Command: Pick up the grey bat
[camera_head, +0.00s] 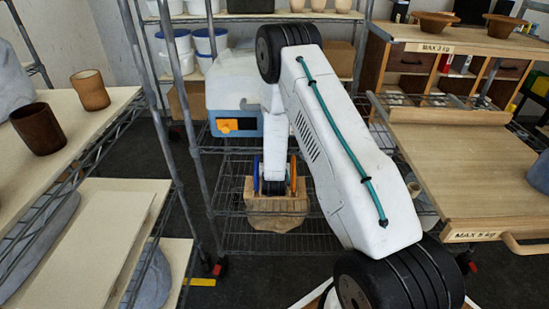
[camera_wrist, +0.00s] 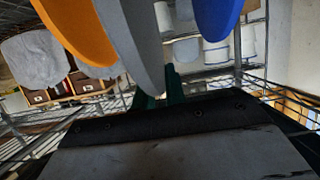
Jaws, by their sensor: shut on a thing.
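The grey bat (camera_wrist: 130,35) is a disc standing on edge in the wrist view, between an orange bat (camera_wrist: 75,28) and a blue bat (camera_wrist: 216,15). My gripper (camera_wrist: 158,88) has its dark green fingers at the near edge of the grey bat and is shut on it. In the head view the blue bat (camera_head: 256,175) and the orange bat (camera_head: 293,172) show edge-on either side of my wrist. The grey bat is hidden there. Below them is a tan block or box (camera_head: 277,212) on a low wire shelf; whether the grey bat touches it cannot be told.
My arm reaches in between the posts of a wire rack (camera_head: 180,75). A wooden bench (camera_head: 470,170) is on the right. Shelves with brown cups (camera_head: 38,128) and grey lumps are on the left. The dark floor between is mostly clear.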

